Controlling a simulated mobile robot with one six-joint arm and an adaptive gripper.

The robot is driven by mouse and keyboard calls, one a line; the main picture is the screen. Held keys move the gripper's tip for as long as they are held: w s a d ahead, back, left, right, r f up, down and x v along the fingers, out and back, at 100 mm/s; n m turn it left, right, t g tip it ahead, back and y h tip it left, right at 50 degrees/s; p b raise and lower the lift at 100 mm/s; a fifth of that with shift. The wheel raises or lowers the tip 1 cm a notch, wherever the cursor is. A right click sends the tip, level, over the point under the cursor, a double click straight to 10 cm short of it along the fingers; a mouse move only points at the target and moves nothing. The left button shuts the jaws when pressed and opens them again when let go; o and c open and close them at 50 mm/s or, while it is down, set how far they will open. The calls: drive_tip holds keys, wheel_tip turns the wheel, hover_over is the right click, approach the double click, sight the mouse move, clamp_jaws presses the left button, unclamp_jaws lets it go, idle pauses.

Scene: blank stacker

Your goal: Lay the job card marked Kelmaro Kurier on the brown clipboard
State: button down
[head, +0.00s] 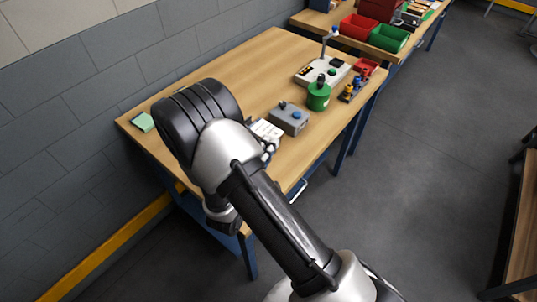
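My arm crosses the middle of the head view and reaches over the wooden workbench. My gripper (269,147) shows only in part beside the arm's wrist, low over the bench. Its fingers are too small and too covered to tell whether they are open or shut, or hold anything. A small white piece with dark marks (268,129) shows right behind the gripper. I cannot read it or tell if it is a card. No brown clipboard can be made out; my arm hides much of the bench's near left part.
On the workbench (255,65) stand a grey box with buttons (289,118), a green canister (319,97), a pale device (322,70) and a small red bin (366,67). A green pad (142,122) lies at the left edge. The bench's back middle is clear.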

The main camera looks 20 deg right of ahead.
wheel_tip(320, 180, down, 4)
drive_tip(key=shift+r+b, duration=0.1)
drive_tip(key=shift+b, duration=0.35)
drive_tip(key=shift+r, duration=0.1)
drive_tip(key=shift+f+b, duration=0.55)
drive_tip(key=shift+f, duration=0.15)
drive_tip(key=c, duration=2.3)
unclamp_jaws()
drive_tip(key=o, duration=0.5)
